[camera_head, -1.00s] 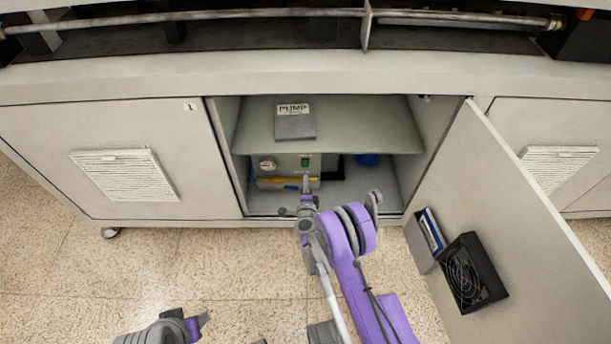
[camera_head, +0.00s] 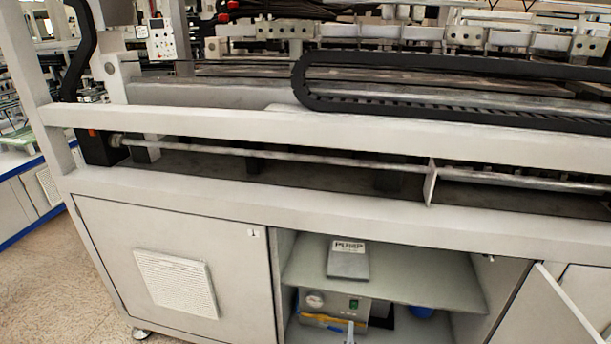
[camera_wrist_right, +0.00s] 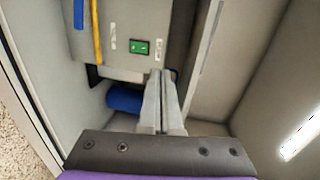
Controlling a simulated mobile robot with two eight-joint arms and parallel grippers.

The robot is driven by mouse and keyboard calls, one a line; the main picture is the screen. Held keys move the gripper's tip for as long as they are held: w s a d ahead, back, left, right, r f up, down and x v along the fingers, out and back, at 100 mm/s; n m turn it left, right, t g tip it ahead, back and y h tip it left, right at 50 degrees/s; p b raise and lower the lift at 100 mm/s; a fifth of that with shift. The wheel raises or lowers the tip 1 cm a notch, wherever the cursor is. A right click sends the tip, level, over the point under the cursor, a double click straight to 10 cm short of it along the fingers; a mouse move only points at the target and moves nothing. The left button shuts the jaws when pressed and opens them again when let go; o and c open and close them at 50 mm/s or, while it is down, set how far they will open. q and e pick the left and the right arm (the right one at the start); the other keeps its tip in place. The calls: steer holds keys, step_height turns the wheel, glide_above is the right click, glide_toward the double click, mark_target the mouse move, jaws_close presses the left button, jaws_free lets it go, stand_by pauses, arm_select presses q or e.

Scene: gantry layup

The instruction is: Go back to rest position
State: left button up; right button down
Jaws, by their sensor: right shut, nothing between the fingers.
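My right gripper (camera_head: 350,329) shows only as a small tip at the bottom edge of the head view, in front of the pump unit (camera_head: 338,306) in the open cabinet. In the right wrist view its two grey fingers (camera_wrist_right: 162,78) are together with nothing between them. They point into the cabinet, near the pump's green switch (camera_wrist_right: 139,47). My left gripper is not in the head view now.
The open door (camera_head: 550,315) stands at right. A blue cylinder (camera_wrist_right: 124,100) lies beside the pump. The gantry's front beam (camera_head: 250,125) runs above the cabinet.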

steer(key=s+a+r+n+y, duration=0.1)
steer(key=a+r+n+y, duration=0.15)
steer(key=r, duration=0.35)
steer(key=s+a+r+n+g+y, duration=0.1)
steer(key=a+r+n+y, duration=0.1)
steer(key=r+n, duration=0.35)
steer(key=s+a+r+n+y, duration=0.1)
steer(key=a+r+n+y, duration=0.1)
steer(key=r, duration=0.5)
steer(key=s+a+r+n+g, duration=0.1)
steer(key=s+r+n+g, duration=0.4)
steer(key=s, duration=0.7)
steer(key=s+d+f+n+g+h, duration=0.1)
steer(key=s+d+f+n+g, duration=0.2)
steer(key=s, duration=1)
steer(key=s+d+n+g+h, duration=0.2)
steer(key=s+d+n, duration=0.15)
steer(key=s, duration=0.85)
arm_select(q)
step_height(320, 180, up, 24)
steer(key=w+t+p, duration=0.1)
steer(key=p, duration=2)
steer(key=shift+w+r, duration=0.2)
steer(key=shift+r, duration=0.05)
arm_select(e)
step_height(320, 180, up, 24)
steer(key=w+t, duration=0.1)
steer(key=shift+w+d+r+m, duration=0.2)
steer(key=shift+w+d+m, duration=0.05)
steer(key=shift+w+m, duration=0.2)
